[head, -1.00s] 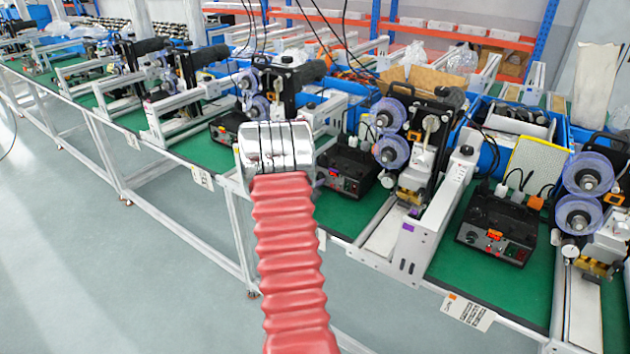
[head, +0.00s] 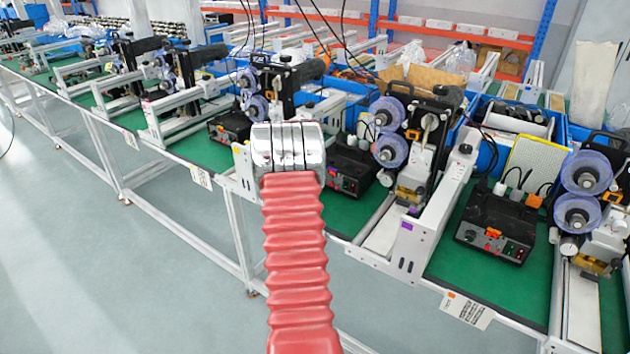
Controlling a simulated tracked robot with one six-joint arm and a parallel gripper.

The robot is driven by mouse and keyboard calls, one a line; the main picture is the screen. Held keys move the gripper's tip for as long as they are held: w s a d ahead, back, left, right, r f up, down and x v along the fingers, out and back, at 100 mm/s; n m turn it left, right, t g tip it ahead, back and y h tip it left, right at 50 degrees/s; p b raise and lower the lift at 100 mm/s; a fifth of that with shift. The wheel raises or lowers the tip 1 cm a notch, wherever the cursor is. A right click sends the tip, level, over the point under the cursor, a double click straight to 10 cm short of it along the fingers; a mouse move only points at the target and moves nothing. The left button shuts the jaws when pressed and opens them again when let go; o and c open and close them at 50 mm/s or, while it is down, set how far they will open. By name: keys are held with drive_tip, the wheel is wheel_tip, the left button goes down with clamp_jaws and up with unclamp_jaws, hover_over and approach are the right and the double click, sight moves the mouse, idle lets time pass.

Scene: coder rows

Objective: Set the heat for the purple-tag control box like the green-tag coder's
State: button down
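A purple tag (head: 407,226) is on the front end of a white coder frame (head: 432,215) right of centre. A black control box (head: 350,172) with a lit red display stands left of that frame. Another black control box (head: 493,225) with an orange-red display and small knobs stands right of it. I cannot tell which box the tag goes with, or read the displays. I cannot make out a green tag. My gripper's end (head: 288,147) shows as a chrome cuff on my red ribbed arm, in front of the bench; its fingers are hidden.
A row of coders runs along a green-topped bench (head: 205,150) to the far left. A third black box (head: 230,125) sits left of my gripper. White-framed coders (head: 590,260) stand close on the right. The grey floor (head: 110,260) in front is clear.

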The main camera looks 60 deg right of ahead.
drive_tip(key=shift+s, duration=0.1)
idle(0.4)
drive_tip(key=c, duration=1.8)
unclamp_jaws()
drive_tip(key=shift+v, duration=0.8)
drive_tip(key=v, duration=1.2)
drive_tip(key=shift+f, duration=0.1)
